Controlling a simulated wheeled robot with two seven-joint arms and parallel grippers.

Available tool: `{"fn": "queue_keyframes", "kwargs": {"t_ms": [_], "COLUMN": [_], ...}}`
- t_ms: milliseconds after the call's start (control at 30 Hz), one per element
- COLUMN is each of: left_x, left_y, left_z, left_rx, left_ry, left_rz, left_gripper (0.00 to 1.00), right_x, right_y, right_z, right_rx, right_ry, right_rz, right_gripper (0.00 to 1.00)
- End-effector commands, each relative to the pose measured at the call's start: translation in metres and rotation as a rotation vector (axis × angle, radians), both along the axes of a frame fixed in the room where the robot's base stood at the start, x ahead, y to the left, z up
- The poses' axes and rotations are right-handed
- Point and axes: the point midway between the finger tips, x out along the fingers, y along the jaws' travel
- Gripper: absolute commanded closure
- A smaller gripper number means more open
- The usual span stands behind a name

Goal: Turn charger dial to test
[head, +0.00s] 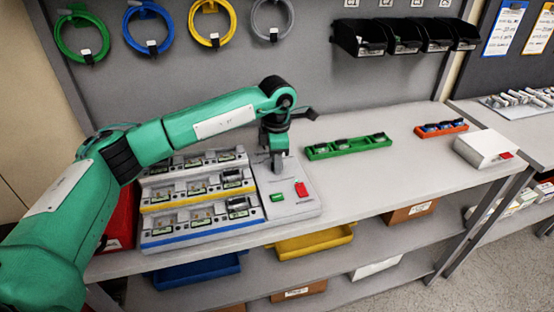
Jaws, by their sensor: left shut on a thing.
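The charger (190,239) is a grey stepped rack on the bench, with rows of battery bays edged in yellow and blue. Its flat control panel (300,207) at the right end has a green button and a red switch. My left arm reaches over the rack from the left. My left gripper (277,167) points down at the back of this panel and is shut on the dial. The gripper hides the dial, so its setting cannot be read. My right gripper is out of view.
A green tray (322,153) and an orange tray (423,132) with small parts stand to the right, with a white box (487,145) beyond. Coiled cables and black bins (360,38) hang behind.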

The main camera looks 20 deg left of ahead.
Motion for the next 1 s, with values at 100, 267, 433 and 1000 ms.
{"fn": "queue_keyframes", "kwargs": {"t_ms": [100,267,433,1000], "left_x": [0.001,0.001,0.000,0.001], "left_y": [0.000,0.000,0.000,0.000], "left_z": [0.001,0.001,0.001,0.103], "left_rx": [-0.001,-0.001,-0.001,-0.002], "left_ry": [-0.003,-0.002,-0.001,-0.005], "left_rz": [0.002,0.001,0.000,0.001], "left_gripper": [0.58,0.50,0.50,0.50], "right_x": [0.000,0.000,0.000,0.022], "right_y": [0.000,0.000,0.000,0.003], "right_z": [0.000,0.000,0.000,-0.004], "right_rx": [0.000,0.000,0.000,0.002], "right_ry": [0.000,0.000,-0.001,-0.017], "right_rz": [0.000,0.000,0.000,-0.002], "right_gripper": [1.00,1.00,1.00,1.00]}}
